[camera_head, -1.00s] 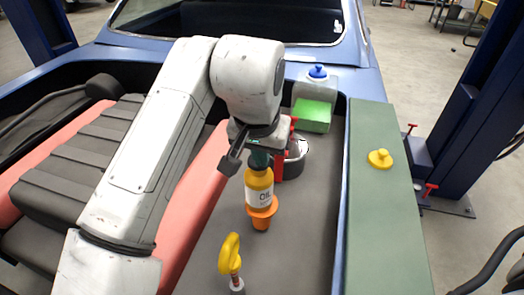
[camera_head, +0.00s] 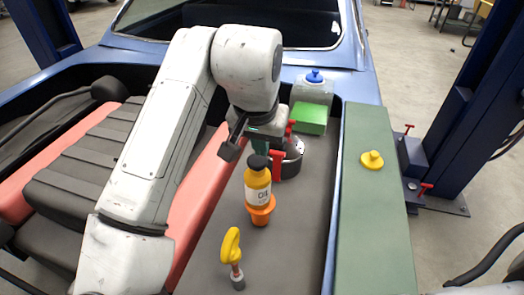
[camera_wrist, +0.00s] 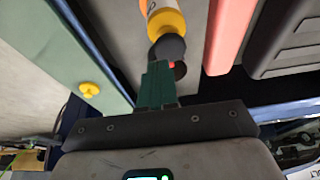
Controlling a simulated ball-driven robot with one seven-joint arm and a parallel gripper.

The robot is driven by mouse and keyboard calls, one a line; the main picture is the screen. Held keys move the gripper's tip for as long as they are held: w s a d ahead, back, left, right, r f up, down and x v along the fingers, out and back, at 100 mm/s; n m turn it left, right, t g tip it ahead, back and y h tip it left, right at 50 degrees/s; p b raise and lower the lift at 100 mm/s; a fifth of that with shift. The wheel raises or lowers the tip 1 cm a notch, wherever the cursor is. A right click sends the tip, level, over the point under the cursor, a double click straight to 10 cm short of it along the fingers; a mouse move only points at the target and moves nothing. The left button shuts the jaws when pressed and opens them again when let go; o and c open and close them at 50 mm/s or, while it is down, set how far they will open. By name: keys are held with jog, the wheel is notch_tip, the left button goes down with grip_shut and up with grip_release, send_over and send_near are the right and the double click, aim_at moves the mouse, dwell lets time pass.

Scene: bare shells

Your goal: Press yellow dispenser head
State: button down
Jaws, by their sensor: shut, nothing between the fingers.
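The yellow oil bottle (camera_head: 257,180) stands upright in the head view, with a white label and a black dispenser head (camera_head: 257,161). My gripper (camera_head: 260,148) is shut and empty, just behind and above the black head. In the wrist view the yellow bottle (camera_wrist: 167,23) and its black head (camera_wrist: 170,46) show just beyond the shut green fingertips (camera_wrist: 158,66). The tips overlap the edge of the head there; I cannot tell whether they touch it.
A dark round container (camera_head: 291,160) with red parts stands close behind the bottle. A yellow-handled tool (camera_head: 231,245) is in front. A green block (camera_head: 309,119) and a clear blue-capped container (camera_head: 314,88) are farther back. A yellow knob (camera_head: 372,160) sits on the green ledge (camera_head: 371,220).

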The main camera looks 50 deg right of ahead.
jog(key=v, duration=0.8)
jog(key=shift+r, duration=0.2)
dwell(1.2)
